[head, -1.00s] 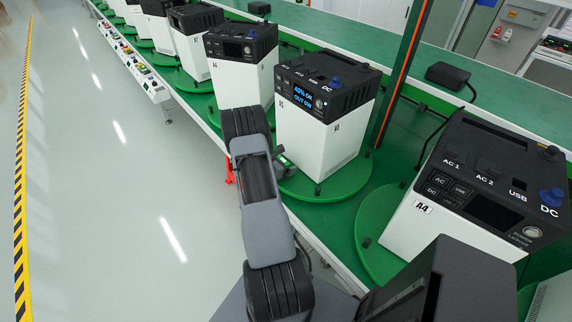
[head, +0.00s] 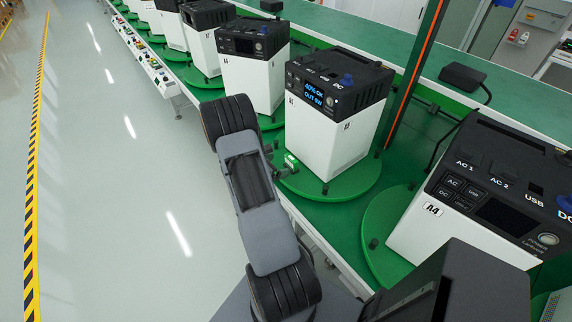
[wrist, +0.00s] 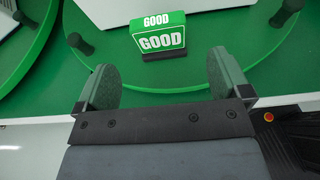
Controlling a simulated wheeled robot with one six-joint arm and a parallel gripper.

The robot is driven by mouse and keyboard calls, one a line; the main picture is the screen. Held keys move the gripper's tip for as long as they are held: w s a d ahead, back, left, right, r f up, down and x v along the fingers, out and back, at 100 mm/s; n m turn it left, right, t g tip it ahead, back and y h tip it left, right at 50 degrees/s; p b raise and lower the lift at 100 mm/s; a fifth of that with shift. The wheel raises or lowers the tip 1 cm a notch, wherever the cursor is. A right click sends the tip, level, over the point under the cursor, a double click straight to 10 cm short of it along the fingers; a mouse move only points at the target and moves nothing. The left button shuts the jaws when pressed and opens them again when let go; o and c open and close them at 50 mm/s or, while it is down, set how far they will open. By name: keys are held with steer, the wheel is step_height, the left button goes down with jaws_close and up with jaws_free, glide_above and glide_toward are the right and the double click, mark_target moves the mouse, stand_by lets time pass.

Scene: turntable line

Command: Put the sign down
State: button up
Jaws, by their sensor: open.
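A small green sign (wrist: 158,38) reading GOOD, with a dark base, stands upright on the green turntable (wrist: 195,80) in the wrist view. My gripper (wrist: 163,84) is open, with one finger at either side of the picture. The sign is beyond the fingertips and apart from them, with nothing between the fingers. In the head view the sign (head: 291,161) shows small at the near edge of the turntable of the unit with the lit display (head: 335,120). My gripper (head: 278,164) is just left of it, partly hidden by my arm.
More black-and-white units stand on turntables along the line, one labelled A4 (head: 440,215) at right. Dark pegs (wrist: 80,43) stick up from the turntable near the sign. An orange-lit post (head: 412,75) rises behind. The grey floor (head: 120,200) at left is clear.

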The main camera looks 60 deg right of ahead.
steer(key=a+r+m+t+y, duration=0.1)
steer(key=a+r+m+y, duration=0.3)
steer(key=a+r+m, duration=0.7)
steer(key=s+a+r+m+t+y, duration=0.1)
steer(key=a+r, duration=0.5)
steer(key=a, duration=0.6)
steer(key=s+a+r+m+t+y, duration=0.2)
steer(key=a+r+t+y, duration=0.4)
steer(key=a, duration=0.7)
steer(key=shift+s+a+y, duration=0.25)
steer(key=shift+s+y, duration=0.25)
steer(key=shift+y, duration=0.4)
